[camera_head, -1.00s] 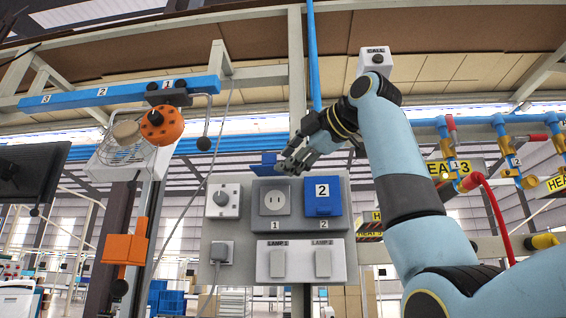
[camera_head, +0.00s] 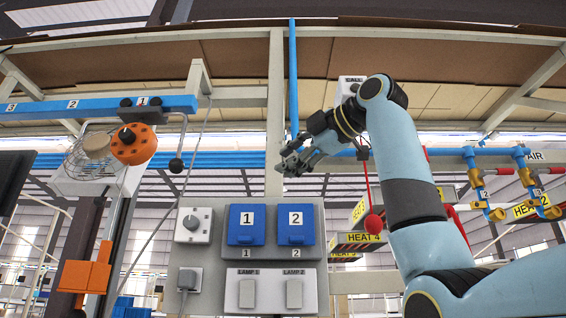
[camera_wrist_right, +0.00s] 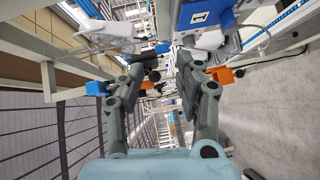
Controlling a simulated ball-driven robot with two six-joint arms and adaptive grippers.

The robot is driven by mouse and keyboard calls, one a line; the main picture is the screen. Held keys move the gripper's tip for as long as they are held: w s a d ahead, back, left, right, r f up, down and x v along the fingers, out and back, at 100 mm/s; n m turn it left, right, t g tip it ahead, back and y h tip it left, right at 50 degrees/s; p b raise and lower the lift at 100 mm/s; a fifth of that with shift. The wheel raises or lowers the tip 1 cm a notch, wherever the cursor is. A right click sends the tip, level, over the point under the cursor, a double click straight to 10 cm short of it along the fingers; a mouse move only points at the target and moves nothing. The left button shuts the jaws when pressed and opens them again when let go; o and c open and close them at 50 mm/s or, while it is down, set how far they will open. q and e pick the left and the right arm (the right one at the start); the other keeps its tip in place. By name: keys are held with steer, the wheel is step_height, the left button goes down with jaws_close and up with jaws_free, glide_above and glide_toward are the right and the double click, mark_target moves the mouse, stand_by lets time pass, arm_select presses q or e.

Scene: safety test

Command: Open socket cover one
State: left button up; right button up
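Socket cover one (camera_head: 246,225) is a blue flap marked 1 on the grey wall panel. It lies down flat over its socket, so the socket is hidden. Socket cover two (camera_head: 296,224), also blue and down, is beside it on the right. My right gripper (camera_head: 283,166) is above the two covers, apart from them. In the right wrist view its fingers (camera_wrist_right: 160,70) are spread with nothing between them. A blue cover with a white label (camera_wrist_right: 204,14) shows at the top of that view; its number is hard to read. My left gripper is out of view.
A rotary knob (camera_head: 192,222) and a plugged socket (camera_head: 188,280) are left of the covers. Lamp switches one (camera_head: 247,293) and two (camera_head: 294,293) are below. A red ball (camera_head: 373,224) hangs right of the panel. The call box (camera_head: 349,88) is above.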

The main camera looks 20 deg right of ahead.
steer(key=shift+s+d+r, duration=0.2)
steer(key=shift+s+r, duration=0.05)
steer(key=shift+r, duration=0.05)
stand_by(0.4)
steer(key=v, duration=1.2)
steer(key=shift+w, duration=0.1)
